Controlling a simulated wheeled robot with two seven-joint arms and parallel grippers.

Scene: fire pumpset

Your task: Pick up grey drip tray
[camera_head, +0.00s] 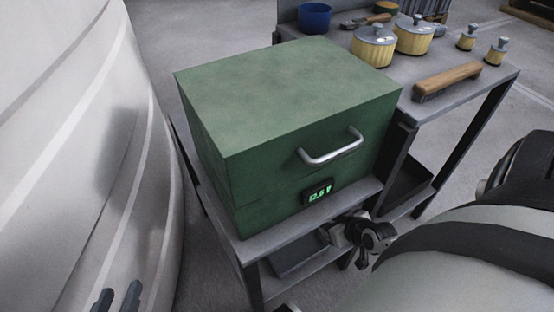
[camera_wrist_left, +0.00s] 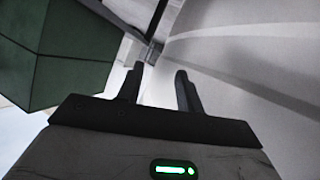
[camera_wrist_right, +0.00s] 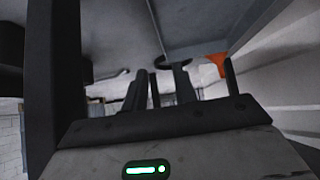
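A flat grey shape (camera_head: 296,258) shows low under the front of the green box's stand, partly hidden by the stand's top; I cannot tell whether it is the drip tray or a shelf. My left gripper (camera_head: 118,300) is at the bottom left of the head view, beside the white rounded surface and well apart from that shape. In the left wrist view its two fingers (camera_wrist_left: 160,85) stand apart with nothing between them.
A green box (camera_head: 290,100) with a handle and green-lit readout sits on a grey stand (camera_head: 255,245). Behind it a grey table (camera_head: 480,95) holds yellow pots (camera_head: 415,35), a brush (camera_head: 447,78) and a blue bowl (camera_head: 314,17).

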